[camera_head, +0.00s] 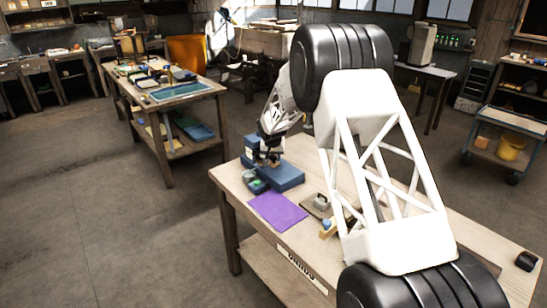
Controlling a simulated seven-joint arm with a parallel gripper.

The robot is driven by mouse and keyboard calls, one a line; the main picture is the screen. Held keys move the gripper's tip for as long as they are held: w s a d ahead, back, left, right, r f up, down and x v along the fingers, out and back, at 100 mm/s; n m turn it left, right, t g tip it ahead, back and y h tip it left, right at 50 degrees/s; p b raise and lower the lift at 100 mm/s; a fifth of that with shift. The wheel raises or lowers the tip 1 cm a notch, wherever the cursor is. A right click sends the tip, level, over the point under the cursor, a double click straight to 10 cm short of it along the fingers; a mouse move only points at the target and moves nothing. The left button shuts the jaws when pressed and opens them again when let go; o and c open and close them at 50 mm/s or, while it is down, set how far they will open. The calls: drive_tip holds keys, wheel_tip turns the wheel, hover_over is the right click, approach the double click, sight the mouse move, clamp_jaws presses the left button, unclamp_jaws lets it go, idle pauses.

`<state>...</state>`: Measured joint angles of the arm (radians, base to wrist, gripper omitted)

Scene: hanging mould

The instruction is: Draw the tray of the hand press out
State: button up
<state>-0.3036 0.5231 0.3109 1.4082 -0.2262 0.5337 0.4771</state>
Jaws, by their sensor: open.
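The hand press appears to be the blue block-like device (287,177) at the far left end of the wooden workbench. A small dark green part (254,181) sits low at its front left; it may be the tray, but it is too small to tell how far out it stands. My gripper (264,163) is over the press, just above and behind the green part, with its fingers pointing down. It looks open and seems to hold nothing. Whether it touches the press cannot be told. My gripper and arm hide part of the press.
A purple sheet (278,211) lies flat in front of the press. A small grey metal object (320,204) and a blue-tipped wooden piece (327,229) lie to its right. My arm hides much of the bench's (300,240) middle. Another loaded bench (176,91) stands behind at left.

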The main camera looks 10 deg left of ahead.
drive_tip(key=shift+w+f, duration=0.2)
drive_tip(key=shift+f, duration=0.3)
clamp_jaws()
drive_tip(key=shift+s+d, duration=4.55)
drive_tip(key=shift+d, duration=0.05)
unclamp_jaws()
drive_tip(key=shift+r, duration=0.1)
